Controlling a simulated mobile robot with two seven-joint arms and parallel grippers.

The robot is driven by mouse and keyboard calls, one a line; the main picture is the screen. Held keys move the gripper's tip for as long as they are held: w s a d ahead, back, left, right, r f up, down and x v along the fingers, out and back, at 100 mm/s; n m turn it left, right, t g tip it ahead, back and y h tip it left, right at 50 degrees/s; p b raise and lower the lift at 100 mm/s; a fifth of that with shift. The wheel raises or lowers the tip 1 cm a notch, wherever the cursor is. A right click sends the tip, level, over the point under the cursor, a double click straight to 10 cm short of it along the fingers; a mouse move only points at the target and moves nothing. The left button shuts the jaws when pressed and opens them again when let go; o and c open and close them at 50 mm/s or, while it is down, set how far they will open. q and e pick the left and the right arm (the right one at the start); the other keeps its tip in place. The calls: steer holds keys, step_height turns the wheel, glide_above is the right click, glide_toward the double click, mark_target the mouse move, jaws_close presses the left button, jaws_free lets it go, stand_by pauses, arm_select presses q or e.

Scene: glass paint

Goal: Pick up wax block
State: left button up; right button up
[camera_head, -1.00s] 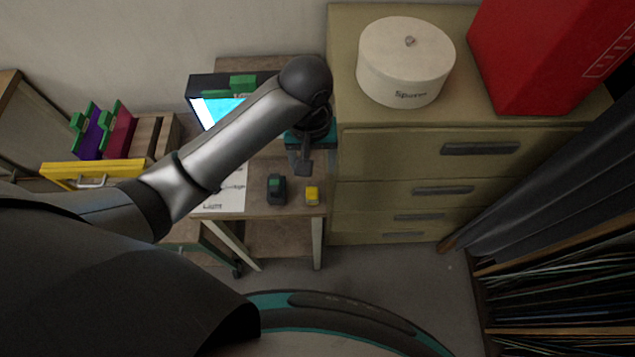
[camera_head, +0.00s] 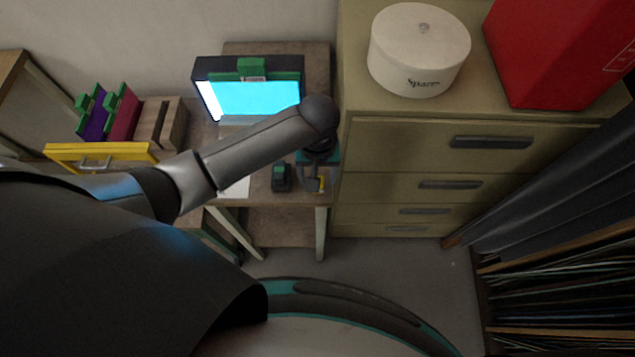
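A small yellow block (camera_head: 322,184), which I take for the wax block, sits near the front right corner of the small wooden table (camera_head: 285,194). It is partly hidden by my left gripper. My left gripper (camera_head: 313,185) points down at the block, with its fingers over or just beside it. Whether they touch the block, and how far apart they are, is too small and dark to tell. My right gripper is not in view.
A small dark object with a green top (camera_head: 281,178) stands just left of the block. A lit screen (camera_head: 255,97) stands at the table's back. A drawer cabinet (camera_head: 390,150) closely borders the table's right side. A yellow-framed drawer (camera_head: 100,152) is at left.

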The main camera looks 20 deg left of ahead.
arm_select(q)
steer(key=shift+f, duration=1.45)
steer(key=shift+c, duration=0.2)
jaws_close()
